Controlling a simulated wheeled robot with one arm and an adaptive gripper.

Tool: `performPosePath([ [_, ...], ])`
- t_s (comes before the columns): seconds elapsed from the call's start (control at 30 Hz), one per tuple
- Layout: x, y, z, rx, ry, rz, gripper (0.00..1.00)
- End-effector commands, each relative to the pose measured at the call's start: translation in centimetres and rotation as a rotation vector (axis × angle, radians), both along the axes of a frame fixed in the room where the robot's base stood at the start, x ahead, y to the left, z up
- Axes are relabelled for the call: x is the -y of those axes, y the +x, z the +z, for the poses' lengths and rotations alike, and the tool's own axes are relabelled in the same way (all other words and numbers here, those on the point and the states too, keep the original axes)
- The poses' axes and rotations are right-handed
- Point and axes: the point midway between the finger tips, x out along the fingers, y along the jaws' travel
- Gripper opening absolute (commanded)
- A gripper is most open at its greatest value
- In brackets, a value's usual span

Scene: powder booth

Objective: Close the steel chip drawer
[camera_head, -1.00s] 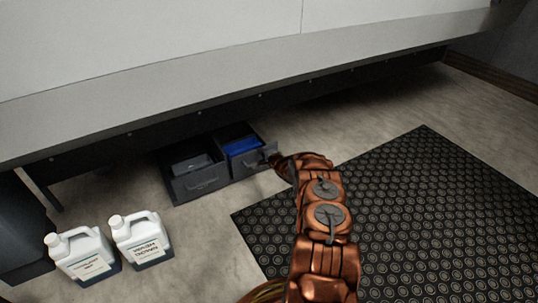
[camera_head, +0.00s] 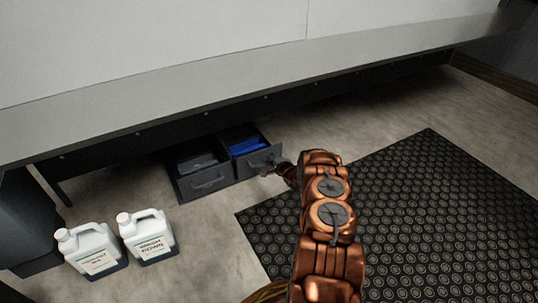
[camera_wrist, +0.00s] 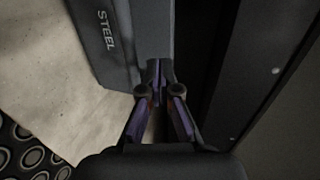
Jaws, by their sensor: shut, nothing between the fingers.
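The steel drawer (camera_head: 262,160) is pulled out below the booth, the right one of two neighbouring drawers, with blue contents inside. In the wrist view its grey front (camera_wrist: 108,42) carries the label STEEL and stands to the upper left of the fingers. My gripper (camera_head: 268,171) is at the drawer's right front corner in the head view. In the wrist view the gripper (camera_wrist: 158,72) is shut and empty, its tips close to the drawer's grey side. I cannot tell whether they touch.
The left drawer (camera_head: 204,183) also stands open, with grey contents. Two white jugs (camera_head: 91,251) (camera_head: 147,236) stand on the floor at the lower left. The booth's underside (camera_head: 330,78) hangs low over the drawers.

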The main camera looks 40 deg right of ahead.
Motion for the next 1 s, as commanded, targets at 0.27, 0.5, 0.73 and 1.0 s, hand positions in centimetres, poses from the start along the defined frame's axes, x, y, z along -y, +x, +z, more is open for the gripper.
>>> performPosePath([
  [0.27,0.1,-3.6,1.2,-0.002,0.003,-0.011,0.0],
  [0.5,-0.5,-6.3,2.1,-0.002,0.002,-0.01,0.0],
  [0.73,-0.9,-7.8,2.5,-0.001,0.001,-0.008,0.0],
  [1.0,-0.9,-8.1,2.5,0.0,0.001,-0.008,0.0],
])
